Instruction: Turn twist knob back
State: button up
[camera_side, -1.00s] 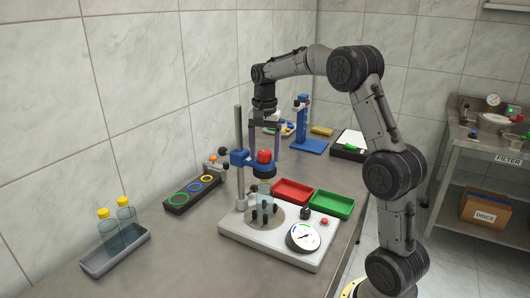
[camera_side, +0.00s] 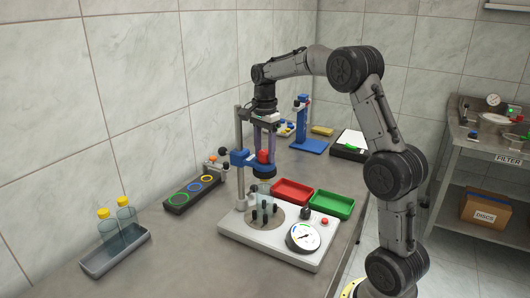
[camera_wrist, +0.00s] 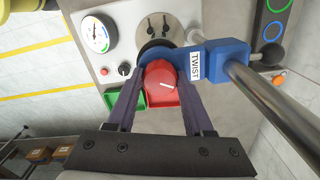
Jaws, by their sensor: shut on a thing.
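The red twist knob (camera_wrist: 162,84) sits on the blue arm marked TWIST (camera_wrist: 210,60), above the white base plate. A white line on the knob's top points toward the lower right in the wrist view. My gripper (camera_wrist: 156,92) has its two purple fingers on either side of the knob, shut on it. In the side view, my gripper (camera_side: 264,155) points straight down at the red knob (camera_side: 263,155), with the blue arm (camera_side: 242,158) reaching from the metal post.
The white base (camera_side: 240,232) carries a dial gauge (camera_side: 303,237). Red (camera_side: 292,190) and green (camera_side: 331,204) trays lie behind it. The metal post (camera_side: 239,130) stands close left of my gripper. A tray of yellow-capped bottles (camera_side: 115,252) is at the left front.

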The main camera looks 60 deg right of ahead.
aim_at(264, 152)
grip_shut()
jog(key=n, duration=0.5)
jog(key=o, duration=1)
grip_release()
jog(key=shift+n, duration=0.3)
jog(key=shift+o, duration=1.1)
jog(key=shift+r, duration=0.1)
jog(key=shift+r, duration=3.45)
